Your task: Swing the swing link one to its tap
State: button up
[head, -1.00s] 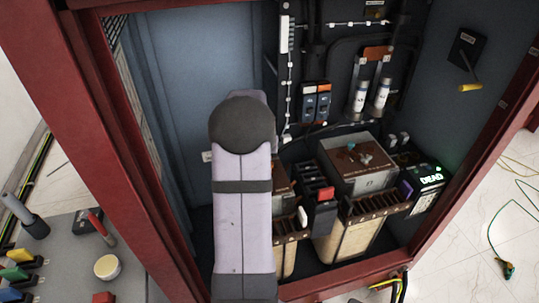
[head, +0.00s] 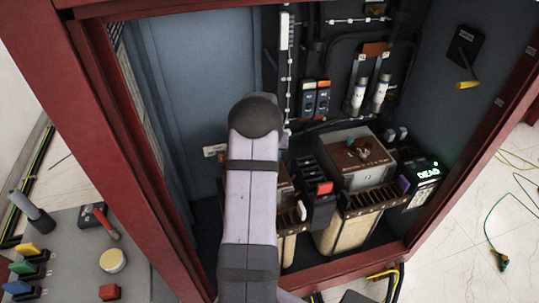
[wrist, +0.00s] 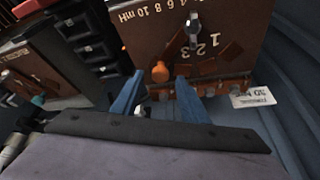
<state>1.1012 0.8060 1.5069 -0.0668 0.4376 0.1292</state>
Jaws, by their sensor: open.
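In the wrist view, a brown panel (wrist: 215,28) carries pale markings "1 2 3" and "8 10 mH". An orange knob (wrist: 160,71) stands at its near edge, above a row of small terminals (wrist: 212,88). A grey metal lever (wrist: 193,30) sits higher on the panel. I cannot tell which of these is swing link one. My gripper (wrist: 160,82) is open, its two blue fingers on either side of the knob in the picture. Contact cannot be told. In the head view my arm hides the gripper and most of this panel.
A second transformer with a brown-topped box (head: 357,158) stands to the right in the red-framed cabinet (head: 135,150). A black block with a red part (head: 319,188) lies between. A meter reading "DEAD" (head: 428,173) is at right. A tool bench (head: 75,255) is outside, left.

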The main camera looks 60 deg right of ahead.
jog(key=shift+x, duration=0.8)
grip_shut()
